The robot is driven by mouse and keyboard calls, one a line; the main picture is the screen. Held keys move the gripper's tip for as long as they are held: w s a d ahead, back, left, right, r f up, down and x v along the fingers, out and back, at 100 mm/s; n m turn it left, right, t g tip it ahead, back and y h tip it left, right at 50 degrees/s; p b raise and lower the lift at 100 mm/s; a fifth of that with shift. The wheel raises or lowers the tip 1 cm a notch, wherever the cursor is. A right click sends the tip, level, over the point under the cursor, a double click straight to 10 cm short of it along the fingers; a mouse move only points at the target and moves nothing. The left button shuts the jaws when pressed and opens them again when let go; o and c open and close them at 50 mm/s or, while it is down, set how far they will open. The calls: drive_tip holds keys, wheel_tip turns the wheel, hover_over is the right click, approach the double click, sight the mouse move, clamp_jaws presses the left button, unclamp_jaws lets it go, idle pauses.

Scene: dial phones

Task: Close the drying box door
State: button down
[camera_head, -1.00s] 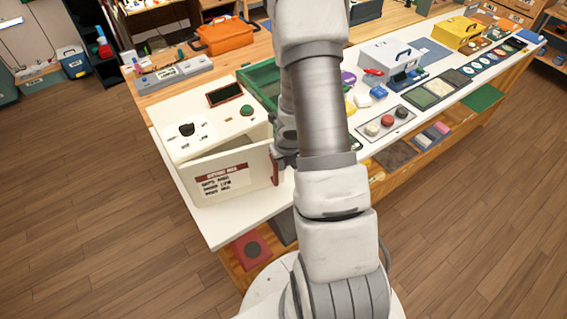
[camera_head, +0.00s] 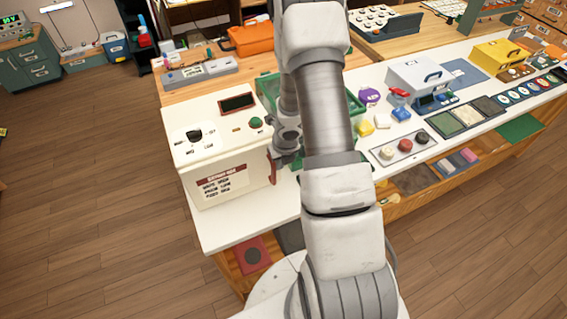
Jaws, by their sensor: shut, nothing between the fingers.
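The drying box (camera_head: 215,118) is a white box on the left end of the white bench top, with a black knob, a dark display and a green button on top. Its white front door (camera_head: 222,180) carries a red-headed label and now sits flush or nearly flush with the box front; a small remaining gap cannot be ruled out. A dark red handle (camera_head: 271,168) stands at the door's right edge. My gripper (camera_head: 275,157) is shut and empty beside this handle, close to the door's right edge. Whether it touches is unclear, and my arm partly hides the area behind it.
A green tray (camera_head: 267,86) stands behind my arm. A tray with round knobs (camera_head: 404,147) and a white case (camera_head: 421,78) lie to the right. The white bench top (camera_head: 235,231) is clear in front of the box. The wooden floor at left is open.

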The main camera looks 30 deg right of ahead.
drive_tip(key=shift+w+r, duration=0.1)
drive_tip(key=shift+w, duration=0.2)
idle(0.4)
drive_tip(key=shift+s+a, duration=0.1)
